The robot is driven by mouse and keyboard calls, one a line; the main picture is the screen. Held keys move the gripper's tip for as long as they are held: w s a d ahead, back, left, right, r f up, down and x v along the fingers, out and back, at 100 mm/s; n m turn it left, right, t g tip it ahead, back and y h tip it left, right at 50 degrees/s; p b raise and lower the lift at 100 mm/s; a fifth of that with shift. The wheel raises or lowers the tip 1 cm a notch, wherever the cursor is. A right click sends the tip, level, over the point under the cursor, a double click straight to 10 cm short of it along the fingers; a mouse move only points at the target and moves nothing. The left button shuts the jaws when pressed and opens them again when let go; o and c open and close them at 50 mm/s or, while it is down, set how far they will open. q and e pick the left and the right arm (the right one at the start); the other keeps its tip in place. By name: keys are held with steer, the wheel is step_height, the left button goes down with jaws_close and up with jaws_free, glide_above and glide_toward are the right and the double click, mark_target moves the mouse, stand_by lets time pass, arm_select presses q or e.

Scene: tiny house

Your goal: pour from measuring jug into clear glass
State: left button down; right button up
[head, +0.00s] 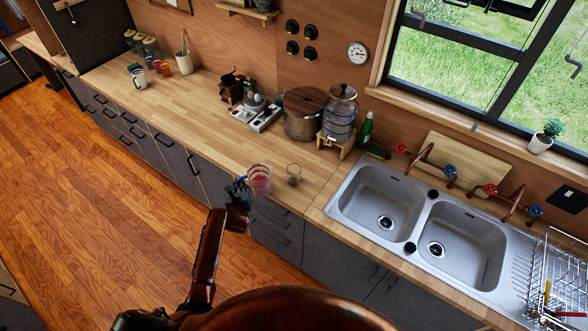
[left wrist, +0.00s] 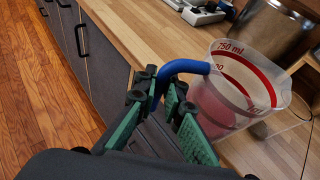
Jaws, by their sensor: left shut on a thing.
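The measuring jug (head: 261,182) is clear with red markings, a pinkish content and a blue handle. In the left wrist view the jug (left wrist: 232,92) fills the right side, and its "750 ml" mark is readable. My left gripper (head: 238,190) is shut on the jug's blue handle, at the counter's front edge. Its green fingers (left wrist: 168,108) close around the handle in the left wrist view. The clear glass (head: 294,174) stands upright on the counter just right of the jug. In the left wrist view the glass (left wrist: 292,122) is partly hidden behind the jug. My right gripper is not in view.
The wooden counter (head: 215,105) has free room to the left. A large pot (head: 303,115) and a glass dispenser (head: 340,115) on a wooden stand are behind the glass. A double sink (head: 377,202) lies to the right. A white device (head: 257,116) stands left of the pot.

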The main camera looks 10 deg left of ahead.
mark_target(247, 175)
arm_select(q)
steer(key=shift+w+d+r+b, duration=0.15)
steer(key=shift+d+r+b, duration=0.05)
steer(key=shift+b, duration=0.35)
steer(key=b, duration=0.3)
steer(key=d+r+m+b, duration=0.1)
steer(key=b, duration=0.2)
steer(key=shift+w+g+y, duration=0.25)
steer(key=shift+g+y, duration=0.05)
steer(key=shift+y, duration=0.1)
steer(key=r, duration=0.1)
steer(key=r+m+p, duration=0.1)
steer(key=w+d+r, duration=0.1)
steer(key=shift+y+p, duration=0.35)
steer(key=shift+y, duration=0.05)
steer(key=shift+w+d+r+m+g+b, duration=0.1)
steer(key=shift+w+d+m+g+b, duration=0.1)
steer(key=shift+d+m+g+b, duration=0.3)
steer(key=w+d+r+m+g+y, duration=0.1)
steer(key=w+d+r+m+y, duration=0.1)
steer(key=r, duration=0.4)
steer(key=shift+w+d+m+y, duration=0.4)
steer(key=shift+w+d+m, duration=0.3)
steer(key=shift+d, duration=0.55)
steer(key=shift+d+r+m+g, duration=0.25)
steer(key=shift+r+m+g, duration=0.05)
steer(key=shift+r, duration=0.1)
steer(key=shift+w+d+r+y, duration=0.2)
steer(key=shift+r+y, duration=0.05)
steer(key=shift+y, duration=0.15)
